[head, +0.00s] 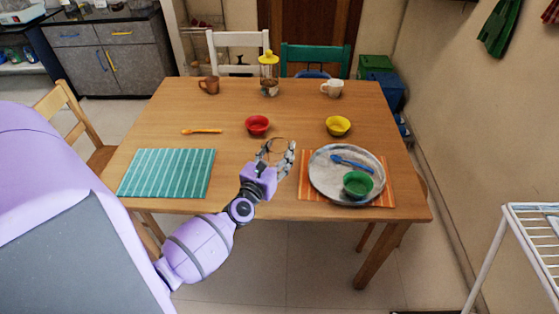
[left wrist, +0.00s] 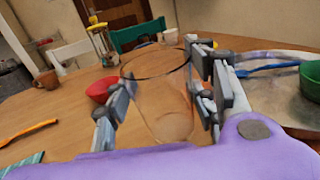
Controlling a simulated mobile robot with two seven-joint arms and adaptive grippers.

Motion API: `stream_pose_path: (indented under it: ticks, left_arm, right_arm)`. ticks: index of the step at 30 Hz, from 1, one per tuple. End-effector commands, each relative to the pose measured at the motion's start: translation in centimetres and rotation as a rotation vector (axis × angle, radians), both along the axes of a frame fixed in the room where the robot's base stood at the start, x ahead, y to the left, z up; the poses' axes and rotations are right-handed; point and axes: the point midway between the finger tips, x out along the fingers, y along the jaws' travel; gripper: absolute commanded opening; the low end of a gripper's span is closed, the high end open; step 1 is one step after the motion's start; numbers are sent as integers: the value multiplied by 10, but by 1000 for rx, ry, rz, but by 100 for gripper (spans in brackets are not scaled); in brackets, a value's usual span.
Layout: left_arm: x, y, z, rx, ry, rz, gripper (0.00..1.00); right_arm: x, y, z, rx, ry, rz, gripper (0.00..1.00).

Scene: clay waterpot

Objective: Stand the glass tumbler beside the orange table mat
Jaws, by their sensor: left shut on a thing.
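The clear glass tumbler (head: 277,147) is between the fingers of my left gripper (head: 277,154), just left of the orange table mat (head: 304,192). In the left wrist view the tumbler (left wrist: 163,108) shows its dark rim uppermost, with the fingers of my left gripper (left wrist: 163,95) on both sides of it. It looks roughly upright. I cannot tell whether its base touches the table. A grey metal plate (head: 325,185) lies on the mat, with a green bowl (head: 357,184) and a blue spoon (head: 350,163) on it. My right gripper is not in view.
A red bowl (head: 257,125) and a yellow bowl (head: 338,126) stand behind. A teal mat (head: 167,173) lies left, with an orange spoon (head: 202,131) beyond it. Two mugs and a yellow-topped dispenser (head: 269,75) stand at the back.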

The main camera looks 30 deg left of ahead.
Motion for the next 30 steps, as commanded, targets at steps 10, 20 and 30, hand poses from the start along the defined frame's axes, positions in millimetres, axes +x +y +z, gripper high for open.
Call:
stream_pose_path:
  ticks: [10,20,30]
  left_arm:
    - [-2,0,-30,0,3,0,19]
    - [-3,0,-35,0,7,-1,57]
    - [-3,0,-33,0,6,0,70]
  right_arm:
    - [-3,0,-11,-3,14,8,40]
    - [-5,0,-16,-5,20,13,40]
    - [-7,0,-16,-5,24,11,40]
